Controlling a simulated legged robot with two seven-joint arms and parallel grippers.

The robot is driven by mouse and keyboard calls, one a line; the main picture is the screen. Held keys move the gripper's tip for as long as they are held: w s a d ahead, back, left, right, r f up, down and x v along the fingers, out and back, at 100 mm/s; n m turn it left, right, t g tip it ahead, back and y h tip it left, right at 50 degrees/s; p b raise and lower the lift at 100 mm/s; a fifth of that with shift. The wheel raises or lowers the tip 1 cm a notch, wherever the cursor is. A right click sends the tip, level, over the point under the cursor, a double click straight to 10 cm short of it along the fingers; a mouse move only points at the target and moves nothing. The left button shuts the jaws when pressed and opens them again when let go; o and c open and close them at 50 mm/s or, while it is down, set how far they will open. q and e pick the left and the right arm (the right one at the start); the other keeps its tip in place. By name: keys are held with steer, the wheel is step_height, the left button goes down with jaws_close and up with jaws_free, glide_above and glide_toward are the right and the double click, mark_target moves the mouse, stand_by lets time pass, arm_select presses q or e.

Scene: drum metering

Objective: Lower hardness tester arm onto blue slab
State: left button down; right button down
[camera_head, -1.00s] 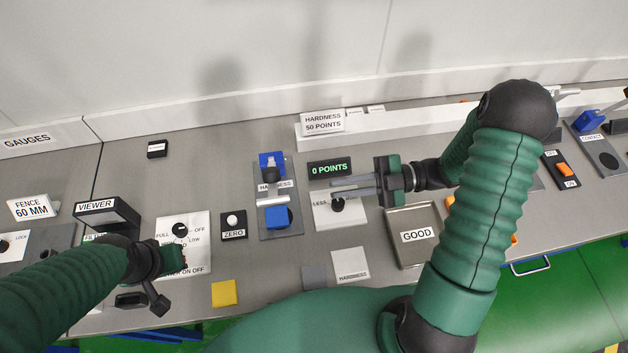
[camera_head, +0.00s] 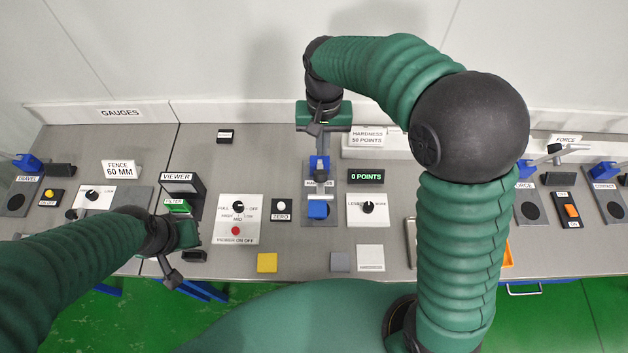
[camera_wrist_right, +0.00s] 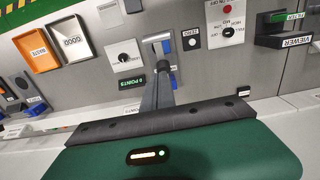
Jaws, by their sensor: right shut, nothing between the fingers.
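The hardness tester (camera_head: 307,217) is a grey plate station near the middle of the bench, with a blue part and dark arm (camera_head: 320,170) at its back. The blue slab (camera_head: 317,209) lies on the plate's front part and also shows in the right wrist view (camera_wrist_right: 164,46). My right gripper (camera_head: 322,132) is shut and empty, pointing down above the back of the tester. In the right wrist view its fingers overlap the tester's back, hiding part of it; contact cannot be told. My left gripper (camera_head: 188,236) is by the viewer; its jaws are unclear.
A display (camera_head: 366,177) right of the tester reads 0 POINTS. A knob panel (camera_head: 382,216) stands below it, and a zero button (camera_head: 281,210) is left of the tester. A hardness sign (camera_head: 368,138) stands behind. A yellow square (camera_head: 267,262) and grey square (camera_head: 340,262) lie in front.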

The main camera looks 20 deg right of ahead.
steer(key=p, duration=0.3)
glide_toward(322, 192)
steer(key=w+d+f, duration=0.1)
steer(key=w, duration=0.2)
steer(key=s+f, duration=0.1)
steer(key=s+a+f+p, duration=0.1)
steer(key=f, duration=0.1)
steer(key=s+f, duration=0.1)
steer(key=shift+s+a+f+p, duration=0.2)
steer(key=shift+a+f+p, duration=0.1)
steer(key=shift+p, duration=0.1)
steer(key=shift+d, duration=0.15)
steer(key=shift+w+d+f, duration=0.1)
